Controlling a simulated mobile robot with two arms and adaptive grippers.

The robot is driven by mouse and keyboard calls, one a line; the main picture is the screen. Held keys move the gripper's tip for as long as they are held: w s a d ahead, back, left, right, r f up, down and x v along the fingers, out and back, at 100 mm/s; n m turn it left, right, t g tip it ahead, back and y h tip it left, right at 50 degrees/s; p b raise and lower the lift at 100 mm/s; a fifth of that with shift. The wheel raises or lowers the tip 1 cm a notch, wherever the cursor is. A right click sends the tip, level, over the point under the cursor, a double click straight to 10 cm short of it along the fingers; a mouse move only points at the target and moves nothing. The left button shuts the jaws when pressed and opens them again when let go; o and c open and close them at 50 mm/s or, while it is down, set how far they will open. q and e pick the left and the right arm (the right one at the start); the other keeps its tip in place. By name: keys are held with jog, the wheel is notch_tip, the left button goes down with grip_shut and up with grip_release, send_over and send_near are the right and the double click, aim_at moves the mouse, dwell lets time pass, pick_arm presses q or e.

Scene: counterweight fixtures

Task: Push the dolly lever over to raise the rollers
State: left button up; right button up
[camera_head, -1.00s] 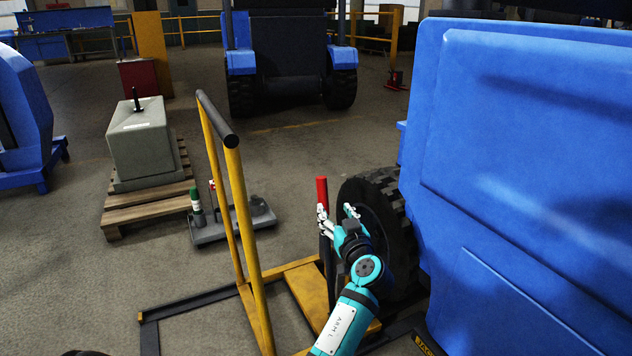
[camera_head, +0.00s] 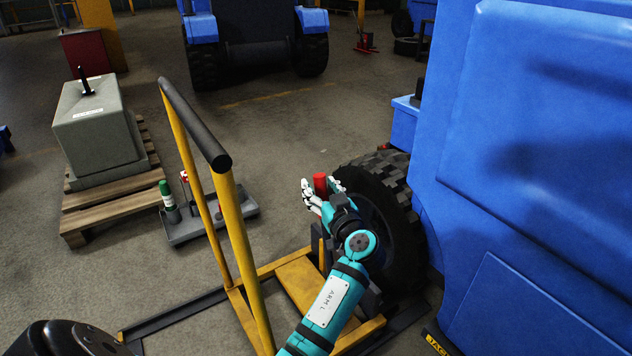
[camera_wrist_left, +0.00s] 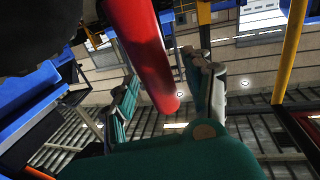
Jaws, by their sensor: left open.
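The dolly lever has a red grip (camera_head: 320,184) and stands beside the big black tyre (camera_head: 384,205) of the blue machine. The dolly (camera_head: 300,283) has a yellow frame and a tall handle with a black bar. My left gripper (camera_head: 321,187) is open at the red grip, with a finger to either side of it. In the left wrist view the red grip (camera_wrist_left: 145,50) reaches down between the open fingers; I cannot tell whether they touch it. The lever's lower part is partly hidden by my left arm. My right gripper is not in view.
The blue machine body (camera_head: 545,160) closes off the right side. The dolly's yellow handle post (camera_head: 243,260) stands left of my arm. A grey block (camera_head: 98,128) on a wooden pallet (camera_head: 105,200) and a grey tray (camera_head: 190,232) with bottle-like items lie further left.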

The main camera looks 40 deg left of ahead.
pick_arm(q)
jog(key=shift+c, duration=0.4)
grip_shut()
